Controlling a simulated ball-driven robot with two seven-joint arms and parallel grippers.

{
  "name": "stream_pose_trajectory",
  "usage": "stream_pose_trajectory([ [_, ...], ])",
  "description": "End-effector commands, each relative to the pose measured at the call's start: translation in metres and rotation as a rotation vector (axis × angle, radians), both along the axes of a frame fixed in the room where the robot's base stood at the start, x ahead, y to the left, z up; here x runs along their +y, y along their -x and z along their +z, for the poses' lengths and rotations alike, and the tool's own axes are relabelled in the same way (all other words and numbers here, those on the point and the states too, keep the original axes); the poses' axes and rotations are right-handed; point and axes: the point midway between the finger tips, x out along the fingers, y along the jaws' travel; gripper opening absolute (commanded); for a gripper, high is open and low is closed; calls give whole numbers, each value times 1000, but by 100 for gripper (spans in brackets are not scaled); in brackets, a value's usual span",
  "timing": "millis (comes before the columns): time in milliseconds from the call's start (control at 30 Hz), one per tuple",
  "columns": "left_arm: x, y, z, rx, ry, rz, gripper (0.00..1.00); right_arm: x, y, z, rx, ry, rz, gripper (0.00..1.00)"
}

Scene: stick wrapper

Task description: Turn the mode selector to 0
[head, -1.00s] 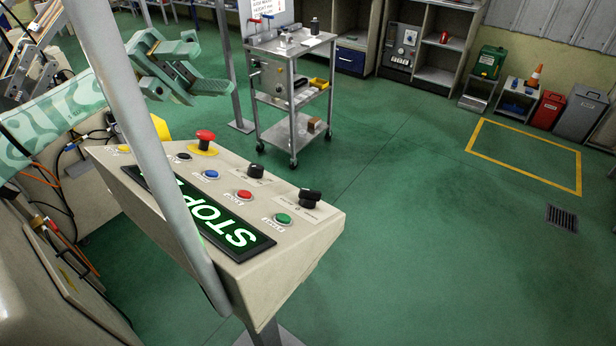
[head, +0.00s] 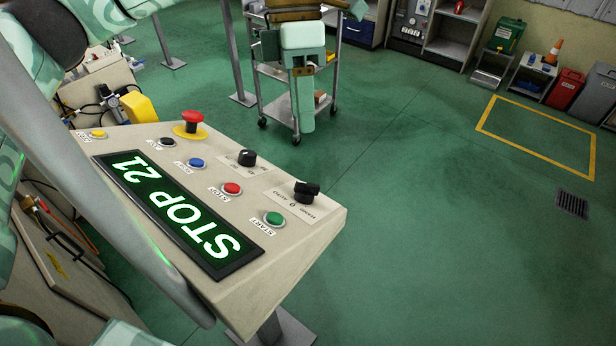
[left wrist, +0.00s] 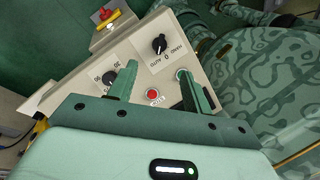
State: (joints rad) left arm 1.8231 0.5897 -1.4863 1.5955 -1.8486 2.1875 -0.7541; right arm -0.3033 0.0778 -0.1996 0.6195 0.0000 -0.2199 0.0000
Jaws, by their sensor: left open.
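The mode selector (head: 306,191) is a black knob on the sloped beige control panel (head: 300,232), at its right end, above the green START button. Its plate reads HAND, 0, AUTO. It also shows in the left wrist view (left wrist: 160,44), ahead of the fingers; I cannot tell for sure which mark it points to. My left gripper (head: 306,122) hangs beyond the selector in the head view, apart from it, fingers pointing down. In the left wrist view, its two fingers (left wrist: 157,72) are spread wide with nothing between them. My right gripper is not in view.
The panel also carries a second black knob (head: 247,158), a red STOP button (head: 231,188), a blue button (head: 196,162), a red emergency stop (head: 192,122) and a display (head: 180,215) reading STOP 21. A metal trolley (head: 265,100) stands behind my left gripper.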

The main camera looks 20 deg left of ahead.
Motion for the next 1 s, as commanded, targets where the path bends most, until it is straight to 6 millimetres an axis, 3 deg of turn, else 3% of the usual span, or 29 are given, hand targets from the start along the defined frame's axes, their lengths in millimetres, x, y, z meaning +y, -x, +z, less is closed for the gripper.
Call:
stream_pose_trajectory([
  [33,-2,4,-17,7,2,-3,50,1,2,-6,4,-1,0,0],
  [200,-9,17,-58,6,3,-2,50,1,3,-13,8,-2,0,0],
  [433,-16,30,-99,3,4,1,50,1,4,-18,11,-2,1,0],
  [600,-19,35,-112,3,4,1,50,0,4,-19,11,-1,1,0],
  [900,-19,36,-114,1,4,1,50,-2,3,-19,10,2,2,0],
  [1000,-19,36,-114,1,4,1,25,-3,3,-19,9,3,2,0],
])
